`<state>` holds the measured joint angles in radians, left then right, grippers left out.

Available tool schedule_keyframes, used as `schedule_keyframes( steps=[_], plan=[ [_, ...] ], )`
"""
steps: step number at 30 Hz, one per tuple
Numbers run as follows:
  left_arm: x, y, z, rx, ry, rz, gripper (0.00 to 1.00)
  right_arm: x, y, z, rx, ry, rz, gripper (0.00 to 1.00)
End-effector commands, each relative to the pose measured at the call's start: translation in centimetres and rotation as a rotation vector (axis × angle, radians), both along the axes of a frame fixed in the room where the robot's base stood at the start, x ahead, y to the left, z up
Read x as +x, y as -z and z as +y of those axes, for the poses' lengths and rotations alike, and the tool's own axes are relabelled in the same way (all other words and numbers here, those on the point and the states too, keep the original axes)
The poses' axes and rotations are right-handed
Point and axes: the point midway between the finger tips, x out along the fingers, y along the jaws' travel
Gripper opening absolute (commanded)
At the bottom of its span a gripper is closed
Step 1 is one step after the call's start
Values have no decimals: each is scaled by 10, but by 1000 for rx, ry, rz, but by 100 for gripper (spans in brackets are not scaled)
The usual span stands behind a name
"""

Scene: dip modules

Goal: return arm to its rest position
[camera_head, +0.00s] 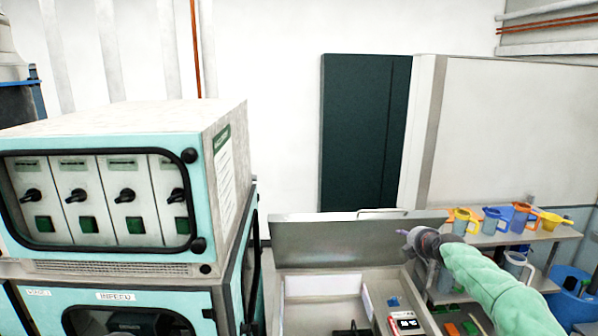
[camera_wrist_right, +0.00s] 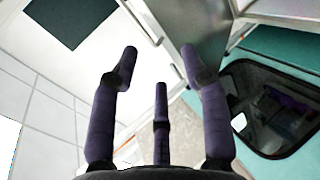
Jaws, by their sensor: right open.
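My right arm comes in from the lower right in a pale green sleeve. My right gripper (camera_head: 411,238) is in front of the open lid of a grey metal chest (camera_head: 345,244), above the chest's right side. In the right wrist view its purple fingers (camera_wrist_right: 156,66) are spread apart with nothing between them. My left gripper is in neither view.
A turquoise cabinet with switches (camera_head: 110,185) stands at the left. A shelf rack (camera_head: 545,235) with several coloured jugs is at the right, close to my right forearm. A blue bin (camera_head: 573,297) stands at lower right. The chest holds small items.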

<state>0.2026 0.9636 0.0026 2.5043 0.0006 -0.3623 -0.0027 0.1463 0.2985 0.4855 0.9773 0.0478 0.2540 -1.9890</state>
Motion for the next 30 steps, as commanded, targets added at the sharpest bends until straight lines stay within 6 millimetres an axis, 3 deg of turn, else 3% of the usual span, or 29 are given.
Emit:
schedule_keyframes(
  steps=[11, 17, 23, 30],
  plan=[
    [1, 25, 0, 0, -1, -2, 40, -4, 85, 18, 123, 40, 81, 46],
    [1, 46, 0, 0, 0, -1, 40, -13, 157, 35, 233, 85, 155, 46],
    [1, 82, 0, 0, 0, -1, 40, -38, 275, 64, 406, 174, 281, 46],
    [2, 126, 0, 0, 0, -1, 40, -92, 418, 103, 626, 328, 451, 46]
  ],
)
